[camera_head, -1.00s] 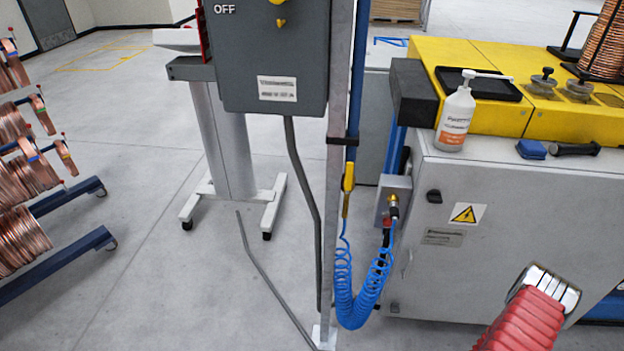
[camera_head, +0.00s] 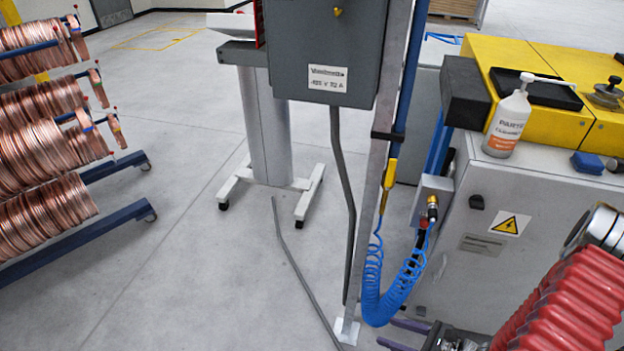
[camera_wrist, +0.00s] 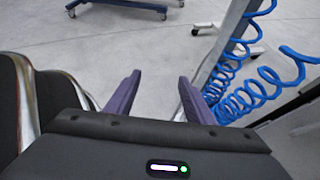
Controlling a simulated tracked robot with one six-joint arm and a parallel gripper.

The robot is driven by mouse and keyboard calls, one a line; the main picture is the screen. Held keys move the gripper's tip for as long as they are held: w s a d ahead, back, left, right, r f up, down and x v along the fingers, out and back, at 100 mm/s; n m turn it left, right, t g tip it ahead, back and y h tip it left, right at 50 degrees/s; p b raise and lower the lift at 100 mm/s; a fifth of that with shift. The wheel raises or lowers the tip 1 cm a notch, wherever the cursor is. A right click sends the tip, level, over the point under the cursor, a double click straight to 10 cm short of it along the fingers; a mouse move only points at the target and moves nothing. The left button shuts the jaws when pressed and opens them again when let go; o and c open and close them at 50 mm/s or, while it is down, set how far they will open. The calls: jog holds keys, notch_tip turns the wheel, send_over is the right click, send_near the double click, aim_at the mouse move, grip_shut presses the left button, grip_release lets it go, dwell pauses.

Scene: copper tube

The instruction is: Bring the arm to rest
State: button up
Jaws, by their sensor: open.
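My gripper (camera_head: 395,334) shows at the bottom edge of the head view, with its purple fingers pointing left. In the wrist view my gripper (camera_wrist: 160,97) has its two purple fingers spread apart, with nothing between them but grey floor. It is open and empty. My red-sleeved arm comes in at the lower right of the head view. The gripper appears in front of the foot of the metal post (camera_head: 378,190); I cannot tell how far apart they are.
A coiled blue air hose (camera_head: 385,300) hangs by the post and also shows close to the right finger in the wrist view (camera_wrist: 250,95). A grey cabinet (camera_head: 480,275) stands right, a copper-coil rack (camera_head: 65,235) left.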

jog(key=s+r+n+g+h, duration=0.3)
jog(key=r+n+g+h, duration=0.1)
jog(key=r+n, duration=0.75)
jog(key=s+r+n+g+h, duration=0.35)
jog(key=r+n, duration=0.55)
jog(key=r, duration=0.5)
jog(key=a+r+n+t+h, duration=0.1)
jog(key=a+r+n+t, duration=0.1)
jog(key=r, duration=0.6)
jog(key=a+r+n+t+h, duration=0.1)
jog(key=a+r+n+t, duration=0.2)
jog(key=r, duration=0.6)
jog(key=shift+a+n+t, duration=0.35)
jog(key=shift+a+t, duration=0.1)
jog(key=shift+a, duration=0.55)
